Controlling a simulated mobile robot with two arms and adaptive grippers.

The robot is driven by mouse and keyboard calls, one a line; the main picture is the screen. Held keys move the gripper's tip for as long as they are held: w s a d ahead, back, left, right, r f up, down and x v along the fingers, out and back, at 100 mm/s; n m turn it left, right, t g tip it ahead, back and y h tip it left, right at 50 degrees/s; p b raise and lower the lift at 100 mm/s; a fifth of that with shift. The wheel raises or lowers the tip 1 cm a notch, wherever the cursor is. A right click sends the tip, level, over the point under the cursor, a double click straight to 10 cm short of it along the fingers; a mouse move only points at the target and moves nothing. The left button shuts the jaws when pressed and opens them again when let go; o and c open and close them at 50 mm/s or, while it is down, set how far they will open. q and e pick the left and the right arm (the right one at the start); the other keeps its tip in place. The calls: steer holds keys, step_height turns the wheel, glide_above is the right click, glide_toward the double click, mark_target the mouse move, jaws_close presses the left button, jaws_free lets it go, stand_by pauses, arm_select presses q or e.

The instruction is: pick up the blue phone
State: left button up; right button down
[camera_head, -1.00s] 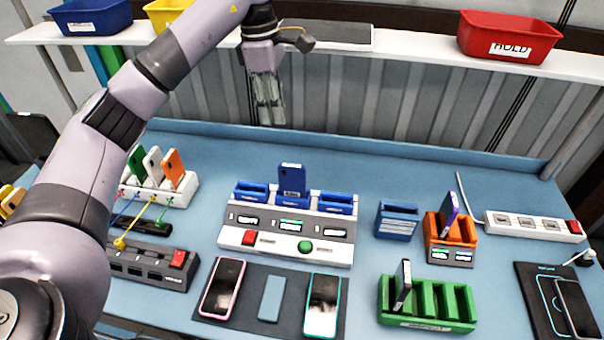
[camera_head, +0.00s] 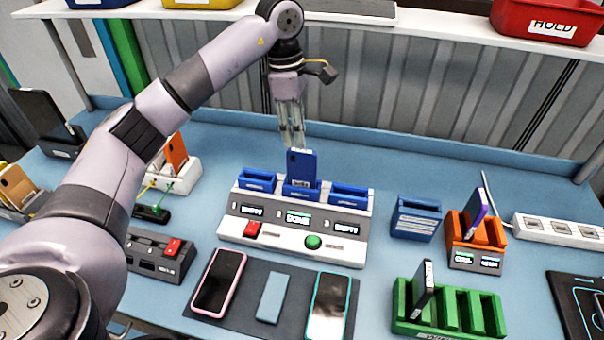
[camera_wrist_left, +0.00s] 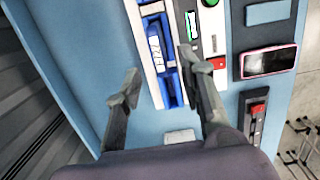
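The blue phone (camera_head: 302,166) stands upright in the middle slot of a grey and white charging dock (camera_head: 290,243) with three blue cradles. The small screen in front of that slot is lit green. My left gripper (camera_head: 292,146) points down just above and behind the phone, with its fingers apart and nothing between them. In the left wrist view the open fingers (camera_wrist_left: 160,62) spread toward the dock, and the blue phone (camera_wrist_left: 155,45) shows from above with a white label. Whether a finger touches it cannot be told. My right gripper is not in view.
An orange holder (camera_head: 462,247) with a purple-blue phone and a green rack (camera_head: 440,331) with a dark phone stand at right. An empty blue cradle (camera_head: 416,219) is between. Phones lie on a dark mat (camera_head: 252,295) in front. A shelf (camera_head: 420,22) with bins runs above.

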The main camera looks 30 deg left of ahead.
mark_target(303, 173)
arm_select(q)
steer(key=f, duration=0.2)
steer(key=f+p, duration=0.1)
steer(key=f, duration=0.2)
steer(key=d+f+p, duration=0.1)
steer(key=f, duration=0.2)
steer(key=shift+w+f, duration=0.1)
steer(key=shift+f, duration=0.05)
steer(key=f+p, duration=0.1)
steer(key=f, duration=0.1)
steer(key=f+p, duration=0.2)
steer(key=shift+w+d+f+p, duration=0.2)
steer(key=shift+f+p, duration=0.1)
steer(key=shift+f, duration=0.35)
steer(key=shift+c, duration=0.3)
jaws_close()
